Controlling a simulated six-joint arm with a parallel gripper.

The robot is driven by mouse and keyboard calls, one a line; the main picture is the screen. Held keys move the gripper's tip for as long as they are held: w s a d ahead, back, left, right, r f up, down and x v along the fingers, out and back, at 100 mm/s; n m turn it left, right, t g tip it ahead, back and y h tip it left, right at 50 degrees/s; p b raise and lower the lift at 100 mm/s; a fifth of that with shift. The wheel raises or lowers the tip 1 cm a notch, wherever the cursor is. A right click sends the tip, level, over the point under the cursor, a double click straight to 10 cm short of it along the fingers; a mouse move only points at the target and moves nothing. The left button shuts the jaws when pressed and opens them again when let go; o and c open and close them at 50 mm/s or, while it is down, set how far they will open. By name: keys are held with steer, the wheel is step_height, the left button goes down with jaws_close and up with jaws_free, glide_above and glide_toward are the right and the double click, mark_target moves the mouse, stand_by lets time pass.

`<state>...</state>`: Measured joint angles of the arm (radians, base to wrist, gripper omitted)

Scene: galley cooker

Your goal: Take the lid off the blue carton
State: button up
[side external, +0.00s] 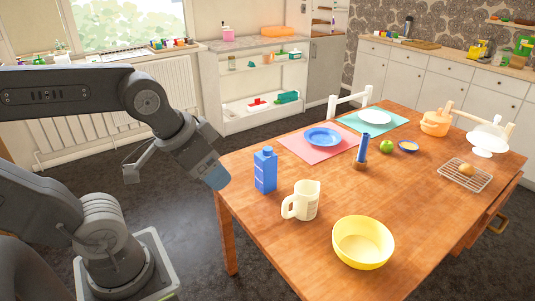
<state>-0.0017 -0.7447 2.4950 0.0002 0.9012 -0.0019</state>
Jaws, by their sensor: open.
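The blue carton (265,172) stands upright near the left edge of the wooden table. Its small blue lid (267,150) is on top of it. White marks show on the carton's front. My gripper (217,179) is open, to the left of the carton and apart from it, just off the table's left edge. It points down and to the right. Its fingers are small in this view, and nothing shows between them.
A cream jug (301,200) stands close to the carton, at its lower right. A yellow bowl (363,242) is nearer the front. A blue plate (323,138) on a pink mat (293,146) and a blue upright object (363,148) stand behind. Bare table (260,220) lies left of the jug.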

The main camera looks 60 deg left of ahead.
steer(key=w+a+r+n+g, duration=0.1)
steer(key=w+a+r+n, duration=0.15)
steer(key=w, duration=0.35)
steer(key=w+a+r+n+g, duration=0.1)
steer(key=w+a, duration=0.2)
steer(key=w, duration=0.4)
steer(key=n+g+y, duration=0.1)
steer(key=n+g, duration=0.2)
steer(key=n, duration=0.3)
glide_above(268, 149)
steer(key=f, duration=1.7)
steer(key=shift+d+f, duration=0.3)
steer(key=shift+f, duration=0.05)
steer(key=shift+t, duration=0.3)
steer(key=shift+a+f, duration=0.2)
steer(key=shift+f, duration=1.25)
steer(key=shift+a+f, duration=0.2)
steer(key=shift+f, duration=1.2)
steer(key=shift+c, duration=0.4)
steer(key=c, duration=0.9)
